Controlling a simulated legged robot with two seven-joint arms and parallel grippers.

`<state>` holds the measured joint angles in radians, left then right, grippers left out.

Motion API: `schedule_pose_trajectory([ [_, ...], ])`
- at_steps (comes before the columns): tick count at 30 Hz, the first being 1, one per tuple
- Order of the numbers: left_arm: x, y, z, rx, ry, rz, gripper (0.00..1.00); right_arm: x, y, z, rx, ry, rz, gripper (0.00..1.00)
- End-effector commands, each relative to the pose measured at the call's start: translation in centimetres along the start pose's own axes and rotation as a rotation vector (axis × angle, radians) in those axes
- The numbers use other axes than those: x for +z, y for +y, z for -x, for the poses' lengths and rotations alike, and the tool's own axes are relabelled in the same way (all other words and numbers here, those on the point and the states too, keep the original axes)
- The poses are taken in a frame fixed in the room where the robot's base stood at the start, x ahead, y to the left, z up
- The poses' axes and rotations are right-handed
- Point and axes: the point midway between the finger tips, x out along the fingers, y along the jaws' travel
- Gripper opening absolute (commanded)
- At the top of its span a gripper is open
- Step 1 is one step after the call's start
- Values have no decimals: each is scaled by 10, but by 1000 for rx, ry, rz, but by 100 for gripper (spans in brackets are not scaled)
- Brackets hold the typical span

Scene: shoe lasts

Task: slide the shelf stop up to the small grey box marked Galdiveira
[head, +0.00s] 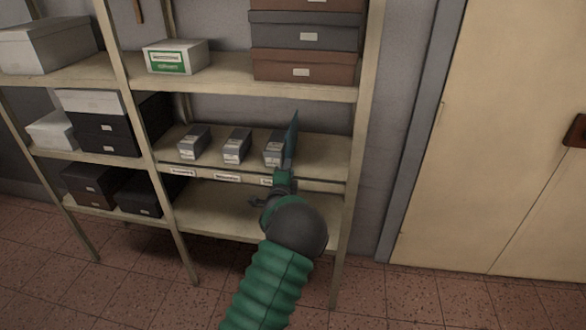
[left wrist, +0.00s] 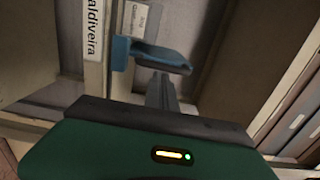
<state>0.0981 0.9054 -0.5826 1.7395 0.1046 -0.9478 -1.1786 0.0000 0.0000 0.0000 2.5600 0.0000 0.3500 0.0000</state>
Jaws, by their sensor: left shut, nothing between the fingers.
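The shelf stop is a thin blue upright plate (head: 292,138) on the middle shelf, just right of the rightmost small grey box (head: 272,152). In the left wrist view the blue stop (left wrist: 160,54) is close ahead of my left gripper (left wrist: 160,92), beside a shelf-edge label (left wrist: 92,28) reading "aldiveira", its start cut off. I cannot tell whether stop and box touch. In the head view my left gripper (head: 283,178) is at the shelf's front edge, below the stop. It is shut and empty; contact with the stop is unclear. My right gripper is out of view.
Two more small grey boxes (head: 234,147) (head: 193,143) stand to the left on the same shelf (head: 318,160). A rack post (head: 358,130) bounds the bay on the right. Larger boxes (head: 304,38) are stacked on the shelf above. The shelf below is bare.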

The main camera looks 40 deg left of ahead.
Motion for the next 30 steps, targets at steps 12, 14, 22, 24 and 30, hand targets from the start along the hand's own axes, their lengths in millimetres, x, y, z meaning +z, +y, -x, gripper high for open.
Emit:
schedule_pose_trajectory([
  [12,18,0,0,1,-2,0,0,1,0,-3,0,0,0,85],
  [14,18,0,1,2,-2,0,0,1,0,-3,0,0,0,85],
  [22,17,0,54,4,-1,2,0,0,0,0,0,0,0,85],
  [24,17,0,76,4,-2,2,0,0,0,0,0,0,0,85],
  [30,17,2,132,5,-2,1,0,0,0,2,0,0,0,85],
])
